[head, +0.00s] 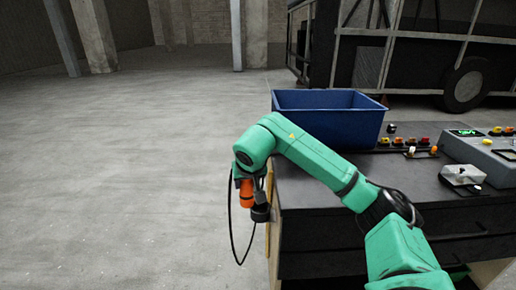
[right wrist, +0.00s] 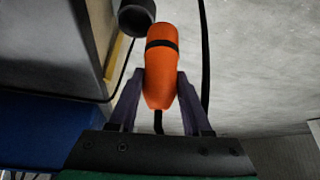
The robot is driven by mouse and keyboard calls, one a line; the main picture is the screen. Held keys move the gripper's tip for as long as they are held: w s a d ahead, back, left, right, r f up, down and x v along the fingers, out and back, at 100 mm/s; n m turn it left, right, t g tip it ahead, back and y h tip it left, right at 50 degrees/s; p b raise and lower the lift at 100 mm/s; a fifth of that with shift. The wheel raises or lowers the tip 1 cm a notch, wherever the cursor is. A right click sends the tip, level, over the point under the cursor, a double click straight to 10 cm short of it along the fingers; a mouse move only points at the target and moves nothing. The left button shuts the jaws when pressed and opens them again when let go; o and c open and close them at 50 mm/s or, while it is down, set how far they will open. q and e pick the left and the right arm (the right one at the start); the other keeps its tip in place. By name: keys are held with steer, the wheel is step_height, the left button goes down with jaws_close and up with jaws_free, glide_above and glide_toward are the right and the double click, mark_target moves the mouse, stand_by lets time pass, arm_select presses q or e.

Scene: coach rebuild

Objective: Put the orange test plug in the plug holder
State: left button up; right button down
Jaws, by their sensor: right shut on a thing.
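The orange test plug (head: 246,194) hangs below my right wrist at the left end of the bench; it has a black band and a black cable. In the right wrist view, the plug (right wrist: 161,75) sits between the two fingers of my right gripper (right wrist: 160,88), which is shut on it. The dark round cup that looks like the plug holder (head: 261,213) is at the bench's left side, just right of and below the plug. In the right wrist view the holder (right wrist: 136,18) is beside the plug's far end; I cannot tell if they touch. My left gripper is out of view.
A blue bin (head: 328,118) stands on the dark bench top (head: 320,187), behind my right arm. Several coloured buttons (head: 410,142) and a grey control box (head: 486,154) are on the right. Open concrete floor (head: 120,180) lies left of the bench.

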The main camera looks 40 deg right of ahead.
steer(key=d+r+m+p, duration=0.1)
steer(key=d+r+p, duration=0.1)
steer(key=d, duration=0.3)
arm_select(q)
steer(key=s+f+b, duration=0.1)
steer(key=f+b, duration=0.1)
steer(key=b, duration=0.1)
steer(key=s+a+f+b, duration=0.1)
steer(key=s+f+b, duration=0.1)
steer(key=b, duration=0.1)
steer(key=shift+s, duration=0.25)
arm_select(e)
step_height(320, 180, down, 6)
steer(key=shift+w+d+h, duration=0.2)
steer(key=shift+d+h, duration=0.05)
steer(key=shift+h, duration=0.05)
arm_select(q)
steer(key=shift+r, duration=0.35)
arm_select(e)
steer(key=shift+s+a+f, duration=0.15)
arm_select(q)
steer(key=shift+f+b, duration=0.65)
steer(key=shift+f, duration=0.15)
arm_select(e)
steer(key=shift+f, duration=1.4)
